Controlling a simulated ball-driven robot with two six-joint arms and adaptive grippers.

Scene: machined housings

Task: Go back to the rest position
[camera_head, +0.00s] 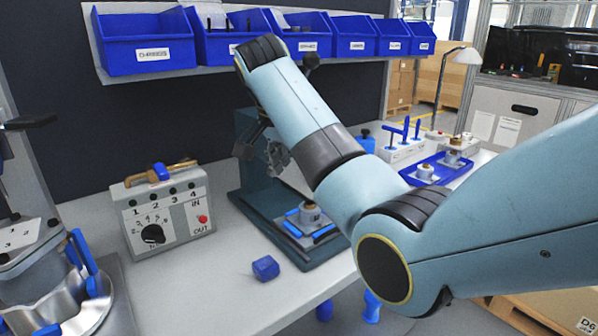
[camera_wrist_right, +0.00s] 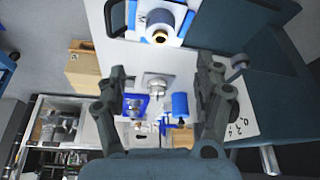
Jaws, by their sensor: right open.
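My right arm comes in from the right in the head view and folds down over the bench. Its gripper (camera_head: 272,155) is in front of the dark upright of a teal stand, partly hidden by my arm. In the right wrist view my right gripper (camera_wrist_right: 166,82) has its two fingers wide apart with nothing held between them. A machined housing (camera_head: 310,213) sits on a plate with blue pads on the stand's base, below and right of the gripper. It also shows at the top of the wrist view (camera_wrist_right: 160,30).
A control box (camera_head: 165,212) with a dial stands left of the stand. A blue block (camera_head: 265,267) lies on the bench in front. Blue bins (camera_head: 145,42) line the shelf above. A blue tray (camera_head: 437,172) with housings and a lamp (camera_head: 465,57) are at the right.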

